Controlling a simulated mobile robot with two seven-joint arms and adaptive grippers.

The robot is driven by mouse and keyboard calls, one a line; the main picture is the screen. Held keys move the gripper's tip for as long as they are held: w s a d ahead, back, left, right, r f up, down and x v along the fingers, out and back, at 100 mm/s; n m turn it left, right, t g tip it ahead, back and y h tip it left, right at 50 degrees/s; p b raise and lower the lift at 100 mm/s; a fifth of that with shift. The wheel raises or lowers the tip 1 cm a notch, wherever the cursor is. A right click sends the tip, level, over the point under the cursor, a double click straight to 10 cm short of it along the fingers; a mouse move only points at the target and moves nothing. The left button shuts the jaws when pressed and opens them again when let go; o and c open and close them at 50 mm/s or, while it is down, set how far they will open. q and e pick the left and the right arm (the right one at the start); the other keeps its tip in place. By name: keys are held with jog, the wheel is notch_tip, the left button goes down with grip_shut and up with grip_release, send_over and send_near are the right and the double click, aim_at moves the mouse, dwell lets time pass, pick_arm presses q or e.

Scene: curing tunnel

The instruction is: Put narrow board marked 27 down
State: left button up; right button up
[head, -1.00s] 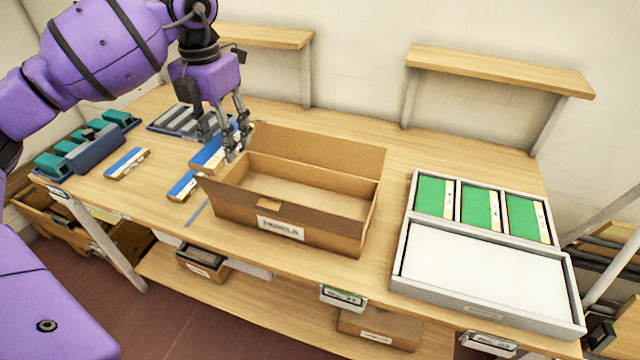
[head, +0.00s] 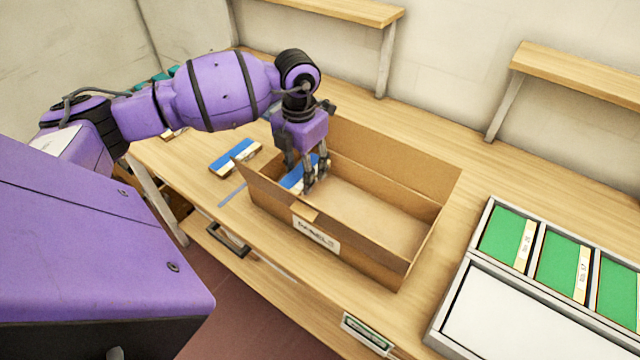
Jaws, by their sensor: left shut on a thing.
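My left gripper (head: 309,184) is shut on a narrow board with a blue top and pale edge (head: 290,181). It holds the board inside the left end of an open cardboard box (head: 372,249) with a white label on its front. The fingers hide part of the board, and no number can be read on it. I cannot tell whether the board touches the box floor. The rest of the box floor looks empty. My right gripper is not in view.
Another blue-topped board (head: 235,157) lies on the wooden table (head: 190,168) left of the box. A grey tray (head: 462,290) with green boards (head: 508,237) stands to the right. The box walls and raised flaps surround the gripper. A shelf (head: 580,85) is behind.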

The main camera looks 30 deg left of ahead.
pick_arm(q)
jog(key=shift+s+f, duration=0.1)
jog(key=shift+f, duration=2.1)
jog(key=shift+f, duration=0.15)
jog(key=o, duration=1.1)
jog(key=shift+o, duration=0.2)
notch_tip(320, 180, up, 12)
jog(key=shift+r, duration=0.2)
